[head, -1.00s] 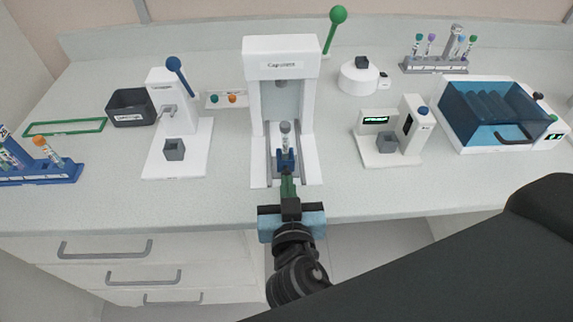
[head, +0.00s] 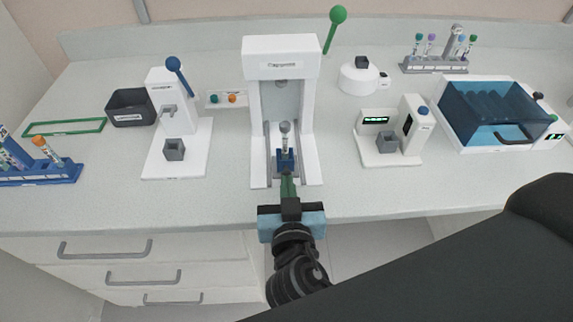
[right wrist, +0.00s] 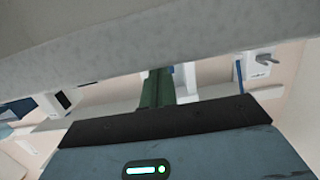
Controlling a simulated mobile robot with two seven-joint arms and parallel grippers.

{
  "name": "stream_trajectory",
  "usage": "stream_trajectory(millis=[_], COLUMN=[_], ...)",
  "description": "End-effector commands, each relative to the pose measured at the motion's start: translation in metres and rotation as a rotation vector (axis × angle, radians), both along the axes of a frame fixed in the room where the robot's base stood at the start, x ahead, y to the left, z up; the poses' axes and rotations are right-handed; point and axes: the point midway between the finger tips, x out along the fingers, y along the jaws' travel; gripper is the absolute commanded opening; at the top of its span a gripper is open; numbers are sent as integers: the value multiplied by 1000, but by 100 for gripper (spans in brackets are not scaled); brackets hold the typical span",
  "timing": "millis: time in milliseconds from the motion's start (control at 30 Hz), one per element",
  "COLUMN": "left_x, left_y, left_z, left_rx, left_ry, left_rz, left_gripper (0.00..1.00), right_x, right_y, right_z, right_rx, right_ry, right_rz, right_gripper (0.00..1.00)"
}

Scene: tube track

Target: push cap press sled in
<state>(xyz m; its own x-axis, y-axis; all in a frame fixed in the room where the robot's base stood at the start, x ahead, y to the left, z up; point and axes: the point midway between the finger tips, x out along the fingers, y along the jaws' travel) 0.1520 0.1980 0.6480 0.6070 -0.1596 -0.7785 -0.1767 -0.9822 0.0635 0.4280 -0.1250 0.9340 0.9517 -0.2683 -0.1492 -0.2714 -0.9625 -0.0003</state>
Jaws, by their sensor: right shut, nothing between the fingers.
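The white cap press (head: 281,58) stands at the middle of the bench, with a green-knobbed lever (head: 337,16) at its upper right. Its blue sled (head: 285,160) is at the front part of the press base and holds an upright tube (head: 285,136) with a grey top. My right gripper (head: 288,183) is shut with nothing between its green fingers. Its fingertips are right at the front of the sled; I cannot tell if they touch it. The green fingers also show in the right wrist view (right wrist: 157,88), where the bench edge hides much. My left gripper is not in view.
Left of the press stand a white device with a blue-knobbed lever (head: 160,100), a dark bin (head: 131,108) and a blue tube rack (head: 45,172). Right of it are a small reader (head: 410,130) and a blue-lidded box (head: 490,112). The bench front (head: 400,190) is clear.

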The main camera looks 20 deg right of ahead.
Motion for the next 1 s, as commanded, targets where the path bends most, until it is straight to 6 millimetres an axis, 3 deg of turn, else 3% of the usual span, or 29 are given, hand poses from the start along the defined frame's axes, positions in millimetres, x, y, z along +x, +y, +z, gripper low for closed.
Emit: stream_trajectory(millis=[433,1000], left_x=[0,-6], left_y=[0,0], left_z=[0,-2], left_rx=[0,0], left_ry=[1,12], left_rz=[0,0], left_gripper=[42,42], right_x=[1,18], right_y=[0,-5], right_z=[0,0], right_rx=[0,-1], right_ry=[0,0], right_rz=[0,-1], right_gripper=[0,0])
